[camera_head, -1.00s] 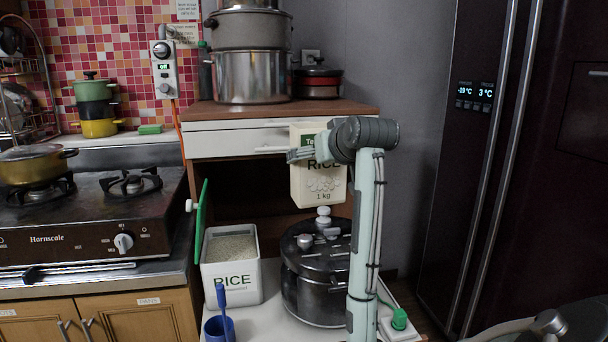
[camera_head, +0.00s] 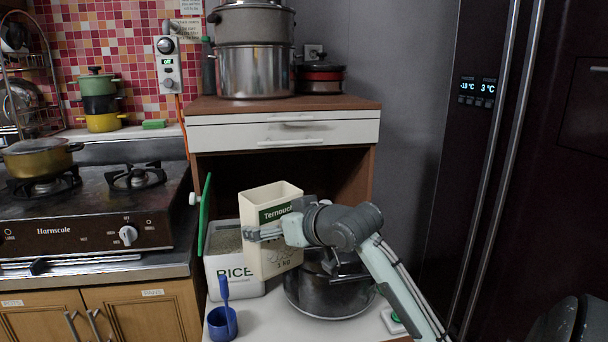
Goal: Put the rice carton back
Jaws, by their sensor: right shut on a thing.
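The rice carton (camera_head: 275,257) is a cream, open-topped box with a green label band. My right gripper (camera_head: 262,233) is shut on it and holds it tilted slightly, in front of the dark cabinet opening. The carton overlaps the right side of the white rice bin (camera_head: 234,281) and the left side of the lidded pot in this view; I cannot tell whether it touches them. The bin holds grains, and its green lid (camera_head: 205,212) stands open at its left. My left gripper is not in view.
A dark rice cooker pot (camera_head: 330,296) stands on the white pull-out shelf (camera_head: 280,325). A blue cup with a scoop (camera_head: 222,322) is at the shelf's front left. The wooden cabinet (camera_head: 360,170) has a shut drawer (camera_head: 285,132). A stove (camera_head: 90,225) is left, a dark fridge (camera_head: 535,200) right.

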